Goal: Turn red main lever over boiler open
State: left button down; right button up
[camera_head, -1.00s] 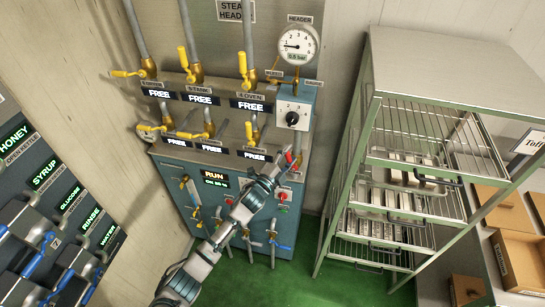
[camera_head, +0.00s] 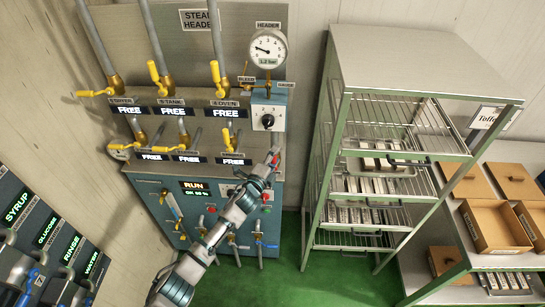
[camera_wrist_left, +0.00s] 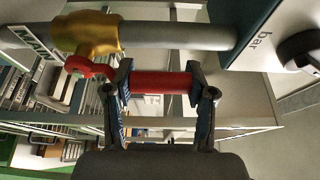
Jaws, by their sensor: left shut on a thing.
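The boiler panel (camera_head: 150,200) is a blue cabinet with a RUN display. My left gripper (camera_head: 273,163) reaches its right side in the head view. In the left wrist view, the gripper (camera_wrist_left: 160,90) is shut on the red lever (camera_wrist_left: 160,82), with one finger at each side of its bar. The lever's red hub joins a brass valve body (camera_wrist_left: 88,34) on a grey pipe (camera_wrist_left: 180,35). The lever lies roughly parallel to this pipe. In the head view, only a bit of red shows at the fingertips. My right gripper is in neither view.
A pressure gauge (camera_head: 267,47) labelled HEADER reads about 1.2 bar. Several yellow-handled valves, such as one by a FREE sign (camera_head: 97,93), line the panel. A metal rack (camera_head: 345,150) with trays stands to the right. Green floor (camera_head: 325,275) is clear between.

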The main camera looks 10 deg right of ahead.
pick_arm(q)
jog(key=shift+f, duration=0.25)
jog(key=c, duration=0.7)
grip_release()
jog(key=o, duration=0.3)
jog(key=shift+o, duration=0.2)
jog(key=shift+d, duration=0.2)
jog(key=shift+r, duration=0.1)
jog(key=v, duration=1.2)
jog(key=shift+d, duration=0.15)
